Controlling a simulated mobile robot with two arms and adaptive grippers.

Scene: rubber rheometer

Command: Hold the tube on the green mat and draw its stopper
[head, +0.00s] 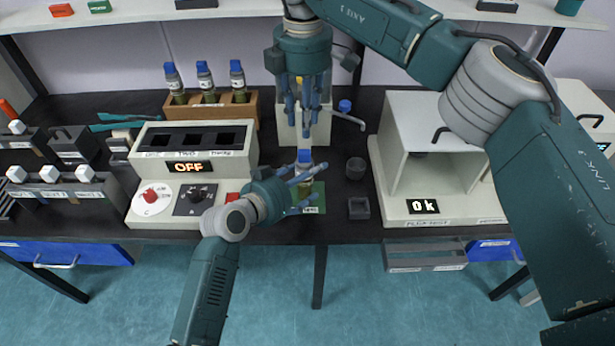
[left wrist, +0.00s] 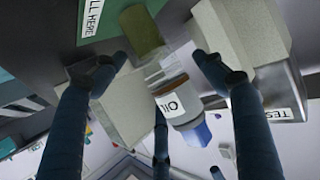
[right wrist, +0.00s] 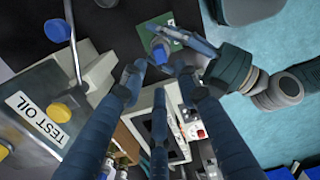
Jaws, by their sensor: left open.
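The tube (left wrist: 178,90), with an olive bottom, an OIL label and a blue stopper (head: 304,156), stands on the green mat (head: 318,190) at the bench front. My left gripper (head: 308,189) is open, its fingers on either side of the tube. In the left wrist view gaps show between fingers and tube. My right gripper (head: 305,108) hangs fingers down above and behind the stopper, open and empty. In the right wrist view the stopper (right wrist: 160,50) lies beyond the fingertips, apart from them. The left fingers partly hide the tube in the head view.
A beige TEST OIL dispenser (right wrist: 38,110) with a spout stands behind. A heater block showing OFF (head: 189,167) is at left, a wooden rack (head: 225,109) with several tubes behind it. A dark cup (head: 356,168), a small tray (head: 359,208) and a beige machine (head: 425,207) are at right.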

